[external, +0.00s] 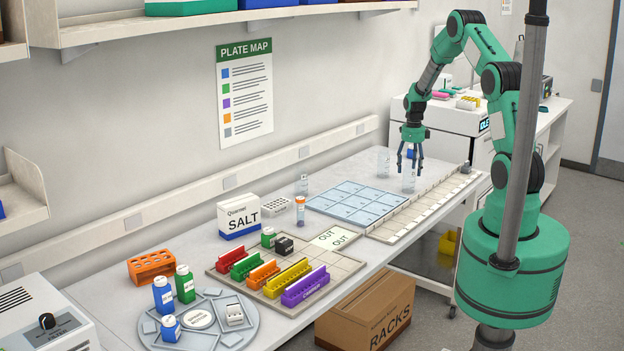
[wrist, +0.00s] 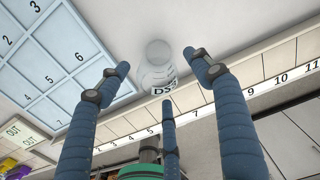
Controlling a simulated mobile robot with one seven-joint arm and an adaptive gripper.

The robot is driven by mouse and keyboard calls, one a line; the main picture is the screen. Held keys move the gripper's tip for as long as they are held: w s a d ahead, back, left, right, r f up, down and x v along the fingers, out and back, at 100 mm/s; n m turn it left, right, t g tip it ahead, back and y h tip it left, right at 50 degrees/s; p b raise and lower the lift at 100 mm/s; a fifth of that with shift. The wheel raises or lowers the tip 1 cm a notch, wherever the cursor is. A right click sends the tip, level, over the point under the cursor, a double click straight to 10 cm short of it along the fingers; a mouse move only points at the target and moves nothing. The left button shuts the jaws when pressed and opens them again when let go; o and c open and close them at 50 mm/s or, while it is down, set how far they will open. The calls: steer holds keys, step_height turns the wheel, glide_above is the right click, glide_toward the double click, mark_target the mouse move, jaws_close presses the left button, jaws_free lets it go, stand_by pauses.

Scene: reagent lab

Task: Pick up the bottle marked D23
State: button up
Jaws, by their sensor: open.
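A clear bottle (external: 409,181) stands upright at the far end of the bench, directly below my gripper (external: 411,160). In the wrist view the clear bottle (wrist: 156,72) shows between the spread fingertips of my gripper (wrist: 160,74). Its label begins with D; the rest is partly cut off by a finger, so I cannot read the full marking. The three blue fingers are open around the bottle's upper part, with visible gaps. Another clear bottle (external: 383,163) stands behind it, and a further clear one (external: 301,185) stands near the wall; their markings are too small to read.
A blue numbered grid (external: 355,203) and a numbered strip (external: 425,208) lie beside the bottle. An orange-capped vial (external: 299,209), a SALT box (external: 239,217), colored racks (external: 288,273) and a round tray (external: 236,338) stand nearer the camera.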

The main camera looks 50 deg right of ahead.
mark_target(409, 180)
steer(key=shift+f, duration=0.45)
steer(key=shift+w+f, duration=0.15)
steer(key=shift+f, duration=2.5)
steer(key=c, duration=1.3)
